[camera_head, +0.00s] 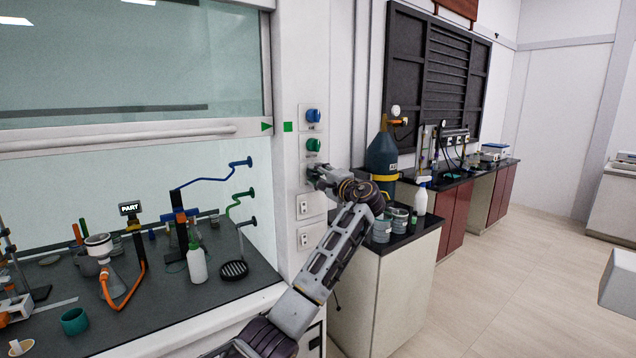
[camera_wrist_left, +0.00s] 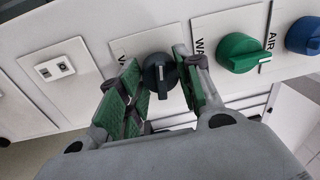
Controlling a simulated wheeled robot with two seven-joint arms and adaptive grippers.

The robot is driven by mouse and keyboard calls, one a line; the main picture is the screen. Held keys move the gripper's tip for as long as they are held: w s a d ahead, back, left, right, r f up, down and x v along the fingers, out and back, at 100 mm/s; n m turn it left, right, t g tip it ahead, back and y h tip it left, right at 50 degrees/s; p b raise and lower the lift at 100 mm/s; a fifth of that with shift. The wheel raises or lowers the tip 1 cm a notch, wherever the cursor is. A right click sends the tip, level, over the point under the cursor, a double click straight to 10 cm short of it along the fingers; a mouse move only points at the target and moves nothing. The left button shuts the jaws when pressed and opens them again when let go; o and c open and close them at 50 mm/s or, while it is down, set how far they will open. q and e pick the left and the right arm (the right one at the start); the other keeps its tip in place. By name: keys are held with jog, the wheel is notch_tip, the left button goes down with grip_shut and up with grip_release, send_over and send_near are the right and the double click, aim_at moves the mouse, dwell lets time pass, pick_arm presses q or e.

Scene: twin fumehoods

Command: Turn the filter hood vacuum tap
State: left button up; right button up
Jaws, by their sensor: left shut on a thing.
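The vacuum tap is a dark grey round knob (camera_wrist_left: 160,76) with a pale pointer line, on a white plate whose label is partly hidden. In the left wrist view it sits between the green-padded fingers of my left gripper (camera_wrist_left: 157,62), which is shut on it. In the head view my left gripper (camera_head: 319,174) is at the fumehood's front post, below the green tap, and largely hides the vacuum tap. My right gripper is not in view.
A green tap (camera_head: 313,145) and a blue tap (camera_head: 312,116) sit above on the post; sockets (camera_head: 304,206) are below. The hood worktop (camera_head: 205,300) holds a filter flask (camera_head: 112,268) and a white bottle (camera_head: 196,264). A gas cylinder (camera_head: 382,155) stands at right.

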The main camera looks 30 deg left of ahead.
pick_arm(q)
jog(key=shift+f+n+b, duration=0.2)
jog(key=shift+n+b, duration=0.1)
jog(key=shift+n, duration=0.1)
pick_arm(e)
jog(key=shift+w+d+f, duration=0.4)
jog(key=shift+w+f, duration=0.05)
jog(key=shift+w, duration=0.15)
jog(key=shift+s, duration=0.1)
pick_arm(q)
jog(key=o, duration=1)
jog(key=shift+r, duration=0.15)
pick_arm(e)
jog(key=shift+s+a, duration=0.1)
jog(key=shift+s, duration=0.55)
pick_arm(q)
jog(key=shift+o, duration=0.2)
jog(key=r+v, duration=0.1)
jog(key=v, duration=1.1)
jog(key=shift+f, duration=0.45)
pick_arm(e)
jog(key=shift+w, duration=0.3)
